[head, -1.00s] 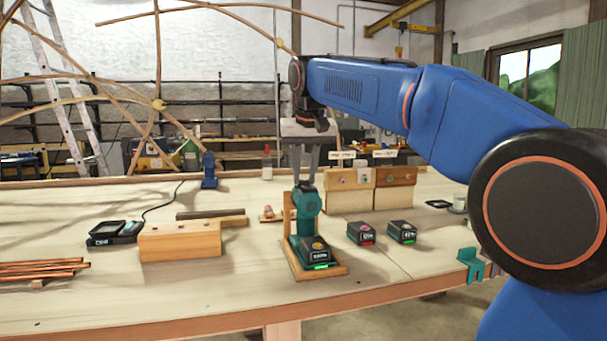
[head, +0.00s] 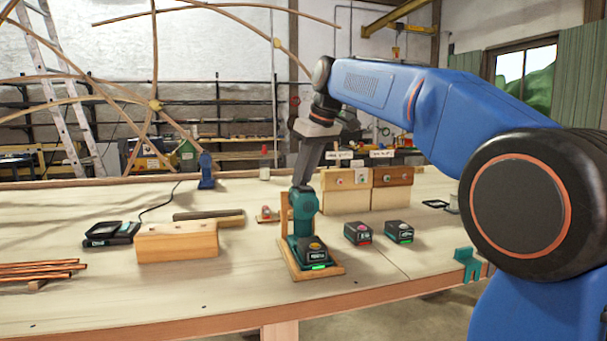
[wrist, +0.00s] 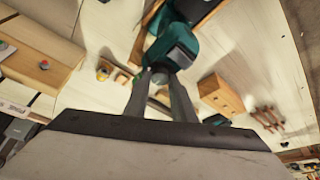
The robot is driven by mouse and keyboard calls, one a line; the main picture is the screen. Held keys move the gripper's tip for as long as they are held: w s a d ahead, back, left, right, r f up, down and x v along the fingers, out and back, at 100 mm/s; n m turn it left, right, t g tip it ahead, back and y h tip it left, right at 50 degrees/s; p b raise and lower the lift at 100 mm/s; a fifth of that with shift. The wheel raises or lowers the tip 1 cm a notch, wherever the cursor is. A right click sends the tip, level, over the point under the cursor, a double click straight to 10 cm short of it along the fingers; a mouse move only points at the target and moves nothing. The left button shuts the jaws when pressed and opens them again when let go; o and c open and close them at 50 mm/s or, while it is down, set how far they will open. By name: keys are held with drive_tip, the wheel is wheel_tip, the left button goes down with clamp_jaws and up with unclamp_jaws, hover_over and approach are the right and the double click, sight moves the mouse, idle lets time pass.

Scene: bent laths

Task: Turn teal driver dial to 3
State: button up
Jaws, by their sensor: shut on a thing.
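The teal driver (head: 304,212) stands upright in a wooden cradle (head: 325,274) near the front middle of the bench. A dark battery (head: 313,251) with a green light strip is at its foot. My gripper (head: 301,180) reaches down from above and is shut on the top of the driver, where the dial is. In the wrist view the driver (wrist: 183,45) lies beyond my fingers, and the fingertips (wrist: 158,78) close on a round grey part, the dial. The dial's numbers cannot be read in either view.
Two loose batteries (head: 358,233) (head: 399,232) lie right of the cradle. A wooden block with holes (head: 177,243) and a charger (head: 108,234) are to the left. Wooden boxes with labels (head: 346,193) stand behind right. Copper-coloured rods (head: 40,272) lie at front left.

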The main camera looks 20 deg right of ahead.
idle(0.4)
drive_tip(key=o, duration=1.1)
drive_tip(key=shift+c, duration=0.2)
drive_tip(key=shift+r, duration=0.1)
drive_tip(key=v, duration=1.7)
drive_tip(key=shift+d, duration=0.1)
drive_tip(key=s+d+f+m, duration=0.1)
drive_tip(key=s+f+m, duration=0.1)
drive_tip(key=s+f, duration=0.8)
drive_tip(key=s+d+f+m+h, duration=0.1)
drive_tip(key=s+f, duration=1)
drive_tip(key=f, duration=1.1)
drive_tip(key=s+d+f+m+t+h, duration=0.1)
drive_tip(key=s+f+m, duration=0.2)
drive_tip(key=s+f, duration=0.7)
wheel_tip(320, 180, down, 7)
drive_tip(key=shift+s+d+f, duration=0.1)
drive_tip(key=shift+s+d, duration=0.2)
drive_tip(key=shift+d, duration=0.05)
